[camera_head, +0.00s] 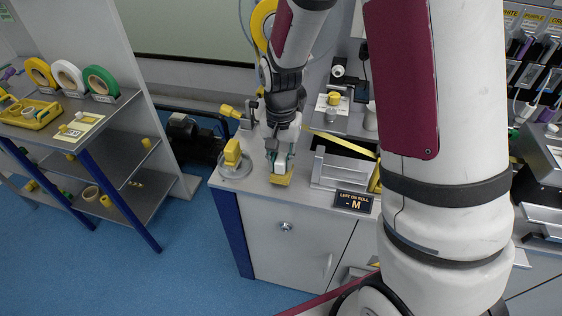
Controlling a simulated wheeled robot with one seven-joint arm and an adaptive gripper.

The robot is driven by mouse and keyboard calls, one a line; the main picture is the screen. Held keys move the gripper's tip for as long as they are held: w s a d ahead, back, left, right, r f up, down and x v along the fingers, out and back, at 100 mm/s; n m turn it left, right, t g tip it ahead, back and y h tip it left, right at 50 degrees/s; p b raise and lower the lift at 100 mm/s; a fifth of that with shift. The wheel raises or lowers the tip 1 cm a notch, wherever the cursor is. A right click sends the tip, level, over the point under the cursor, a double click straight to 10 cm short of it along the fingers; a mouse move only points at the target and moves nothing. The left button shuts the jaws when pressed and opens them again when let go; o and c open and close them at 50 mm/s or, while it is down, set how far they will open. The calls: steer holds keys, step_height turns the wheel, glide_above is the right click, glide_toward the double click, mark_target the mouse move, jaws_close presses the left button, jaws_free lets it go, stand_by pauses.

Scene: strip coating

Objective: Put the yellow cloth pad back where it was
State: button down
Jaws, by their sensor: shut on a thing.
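The yellow cloth pad (281,180) is at the tip of my gripper (281,166), at the front edge of the grey counter (258,188). My gripper points down and is shut on the pad. The pad is low over the counter top; I cannot tell whether it touches. To its left stands a round clear dish (236,172) with a yellow block (232,152) upright on it.
A grey open box (340,172) with a yellow strip stands right of my gripper, above a "LEFT ON ROLL - M" sign (353,201). A yellow-handled tool (231,112) lies behind the dish. A shelf with tape rolls (70,78) is at left.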

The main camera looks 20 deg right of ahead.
mark_target(281, 158)
steer(key=shift+f, duration=0.45)
steer(key=shift+f, duration=0.15)
steer(key=c, duration=1.4)
jaws_free()
steer(key=shift+o, duration=0.2)
step_height(281, 158, up, 12)
steer(key=r+p, duration=0.1)
steer(key=s+r+n+t, duration=0.2)
steer(key=s+r+n, duration=0.1)
steer(key=s+r, duration=0.75)
steer(key=s+n+t, duration=0.1)
steer(key=s+n, duration=0.3)
steer(key=s, duration=1)
steer(key=shift+s+d+r, duration=0.15)
steer(key=shift+s+r, duration=0.05)
steer(key=shift+s, duration=0.2)
